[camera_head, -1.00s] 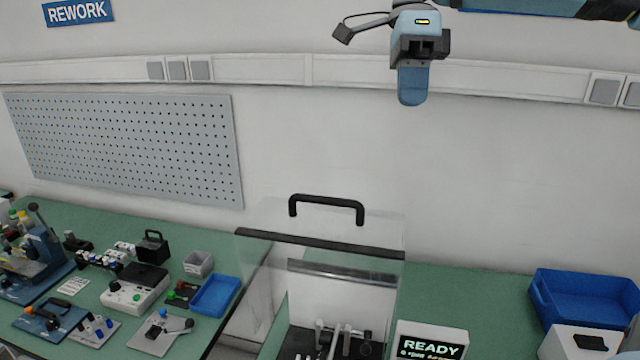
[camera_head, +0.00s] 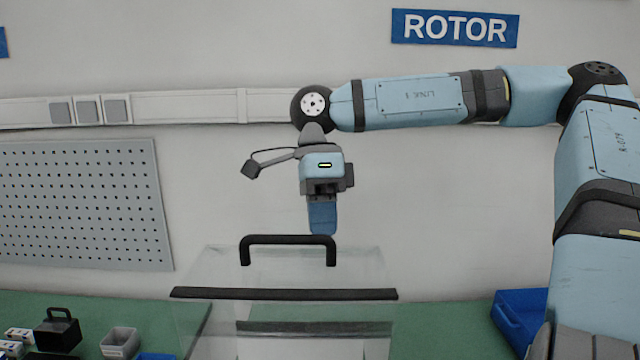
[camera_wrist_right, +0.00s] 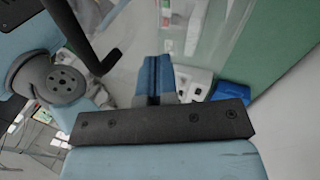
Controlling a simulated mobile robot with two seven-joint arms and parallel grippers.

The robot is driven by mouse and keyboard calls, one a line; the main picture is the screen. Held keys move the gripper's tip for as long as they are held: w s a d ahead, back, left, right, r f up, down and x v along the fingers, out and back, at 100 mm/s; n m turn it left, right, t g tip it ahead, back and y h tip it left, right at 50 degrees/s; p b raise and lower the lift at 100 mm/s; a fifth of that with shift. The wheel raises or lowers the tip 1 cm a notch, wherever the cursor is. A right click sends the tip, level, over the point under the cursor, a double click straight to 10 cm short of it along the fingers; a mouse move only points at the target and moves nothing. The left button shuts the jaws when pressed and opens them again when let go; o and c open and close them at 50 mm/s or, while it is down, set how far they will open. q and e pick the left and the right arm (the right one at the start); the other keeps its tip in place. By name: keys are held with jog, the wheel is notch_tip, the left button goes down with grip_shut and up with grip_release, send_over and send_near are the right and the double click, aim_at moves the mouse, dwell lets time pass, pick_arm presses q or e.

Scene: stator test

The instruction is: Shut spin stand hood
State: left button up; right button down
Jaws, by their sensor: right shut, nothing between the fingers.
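The spin stand hood (camera_head: 290,275) is a clear panel with a dark edge strip (camera_head: 285,294) and a black bar handle (camera_head: 288,240) at its top. It looks raised, though its clear walls make the angle hard to read. My right gripper (camera_head: 322,228) is shut and empty, fingers pointing down, close to the right part of the handle. Whether it touches the handle I cannot tell. In the right wrist view the shut blue fingers (camera_wrist_right: 155,78) show with the black handle (camera_wrist_right: 82,38) to their left, outside the fingers. My left gripper is not in view.
A blue bin (camera_head: 518,318) stands on the green bench right of the hood. A grey bin (camera_head: 120,342) and a black handled block (camera_head: 57,330) are at the lower left. A pegboard (camera_head: 80,205) and a cable trunking run along the wall behind.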

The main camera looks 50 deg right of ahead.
aim_at(328, 237)
jog(key=s+a, duration=0.2)
jog(key=s, duration=0.1)
jog(key=shift+a+p, duration=0.3)
jog(key=shift+f, duration=0.2)
